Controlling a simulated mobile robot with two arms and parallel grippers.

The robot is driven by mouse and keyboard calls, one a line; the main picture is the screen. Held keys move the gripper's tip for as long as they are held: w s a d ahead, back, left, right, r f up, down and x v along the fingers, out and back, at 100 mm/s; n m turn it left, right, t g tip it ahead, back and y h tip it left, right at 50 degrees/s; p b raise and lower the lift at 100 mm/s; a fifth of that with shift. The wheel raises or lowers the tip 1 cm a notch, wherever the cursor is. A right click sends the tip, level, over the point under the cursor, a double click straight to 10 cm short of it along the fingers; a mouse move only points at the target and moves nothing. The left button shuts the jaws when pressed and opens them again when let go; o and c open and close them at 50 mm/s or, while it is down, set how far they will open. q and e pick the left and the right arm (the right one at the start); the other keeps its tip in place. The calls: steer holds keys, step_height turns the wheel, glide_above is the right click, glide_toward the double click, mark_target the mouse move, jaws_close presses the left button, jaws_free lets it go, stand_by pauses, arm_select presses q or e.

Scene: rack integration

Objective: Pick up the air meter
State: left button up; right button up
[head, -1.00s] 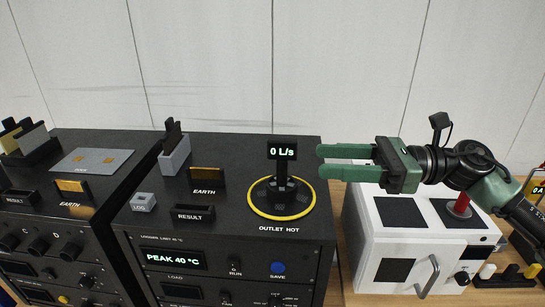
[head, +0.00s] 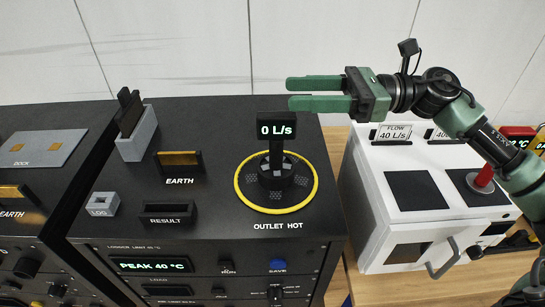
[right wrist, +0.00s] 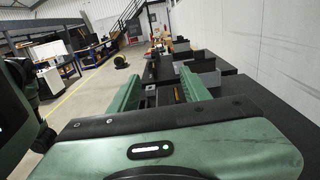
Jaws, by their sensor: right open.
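The air meter (head: 276,128) is a black upright device with a small display reading 0 L/s. It stands on a round base inside the yellow ring of the outlet marked OUTLET HOT (head: 241,198). My right gripper (head: 291,93) comes in from the right and is open and empty. In the head view, its green fingers point left and appear just above the display, apart from it; the depth gap is hard to judge. The open fingers also show in the right wrist view (right wrist: 158,82), where I cannot make out the meter. My left gripper is not in view.
The black rack unit (head: 120,228) carries a grey holder (head: 137,146), an EARTH slot (head: 180,161) and a RESULT slot (head: 168,213). A white box (head: 370,212) with a red knob (head: 484,176) stands to the right. A pale wall is behind.

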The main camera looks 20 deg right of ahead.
steer(key=f+b, duration=0.1)
steer(key=b, duration=0.8)
glide_toward(260, 131)
step_height(260, 131, down, 2)
steer(key=w+a, duration=0.1)
steer(key=a, duration=0.1)
steer(key=p+x, duration=0.4)
steer(key=x, duration=0.1)
steer(key=r+p+x, duration=0.1)
steer(key=p+x, duration=0.1)
steer(key=p, duration=0.1)
steer(key=shift+w+a, duration=0.1)
steer(key=shift+w, duration=0.3)
steer(key=shift+w+a+f, duration=0.1)
steer(key=shift+a+f, duration=0.05)
steer(key=shift+a, duration=0.1)
jaws_close()
